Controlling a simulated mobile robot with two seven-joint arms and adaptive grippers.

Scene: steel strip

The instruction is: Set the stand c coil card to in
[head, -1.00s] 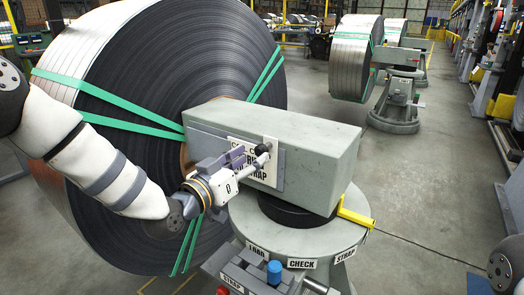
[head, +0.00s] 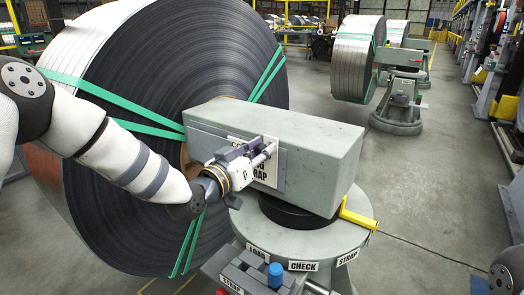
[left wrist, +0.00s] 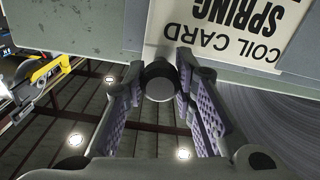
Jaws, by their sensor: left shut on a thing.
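The coil card (head: 268,172) is a pale lettered plate on the side of the grey block-shaped stand arm (head: 290,135). In the left wrist view the card (left wrist: 245,25) appears upside down, with "COIL CARD SPRING" readable. A dark round knob (left wrist: 159,82) stands out from it. My left gripper (head: 266,155) comes in from the left in front of the card. In the left wrist view its ridged fingers (left wrist: 160,68) are shut on the knob, one on each side. The fingers cover part of the lettering in the head view. My right gripper is out of view.
A big strip coil (head: 130,120) with green straps stands behind my left arm. Below the block is a round pedestal (head: 300,245) with CHECK and STRAP labels. A small panel with a blue knob (head: 275,272) sits at the front. A yellow bracket (head: 357,217) is at right; floor beyond is open.

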